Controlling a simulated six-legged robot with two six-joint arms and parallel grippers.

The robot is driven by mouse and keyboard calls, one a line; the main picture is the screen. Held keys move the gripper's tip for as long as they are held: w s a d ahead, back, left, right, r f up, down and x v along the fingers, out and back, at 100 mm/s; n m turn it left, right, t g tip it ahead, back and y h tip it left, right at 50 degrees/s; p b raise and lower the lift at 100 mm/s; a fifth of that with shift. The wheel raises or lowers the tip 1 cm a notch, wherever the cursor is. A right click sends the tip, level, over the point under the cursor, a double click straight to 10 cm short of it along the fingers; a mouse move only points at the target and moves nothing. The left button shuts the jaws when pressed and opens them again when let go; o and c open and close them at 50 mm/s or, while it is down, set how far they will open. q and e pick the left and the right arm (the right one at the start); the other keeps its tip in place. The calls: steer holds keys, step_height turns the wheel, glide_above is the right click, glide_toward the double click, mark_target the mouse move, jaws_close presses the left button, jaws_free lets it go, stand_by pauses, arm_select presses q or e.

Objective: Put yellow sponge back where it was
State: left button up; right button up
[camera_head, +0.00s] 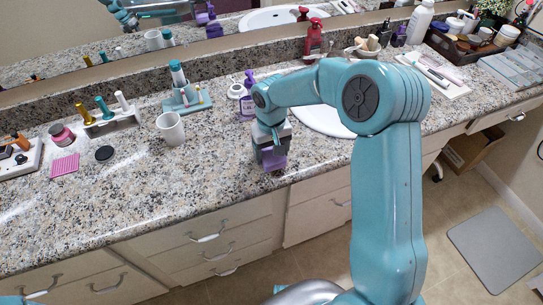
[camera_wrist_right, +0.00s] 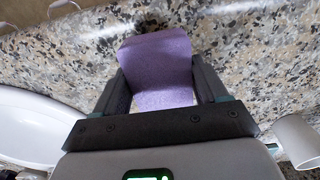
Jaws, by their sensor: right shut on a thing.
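In the right wrist view the purple block (camera_wrist_right: 158,62) sits between the two dark fingers, with a paler lower part near the palm. I cannot tell whether it touches the counter. No yellow sponge shows in either view. My left gripper is not in view.
The speckled counter (camera_head: 205,195) is bare left of my right gripper. A white cup (camera_head: 171,128), a purple pump bottle (camera_head: 247,95) and the white sink (camera_head: 325,120) are near. A pink ridged pad (camera_head: 64,166) and a dark round lid (camera_head: 104,153) lie left.

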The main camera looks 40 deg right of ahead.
step_height(320, 180, down, 2)
steer(key=shift+f, duration=0.1)
steer(key=shift+f, duration=0.1)
steer(key=o, duration=0.9)
steer(key=shift+o, duration=0.2)
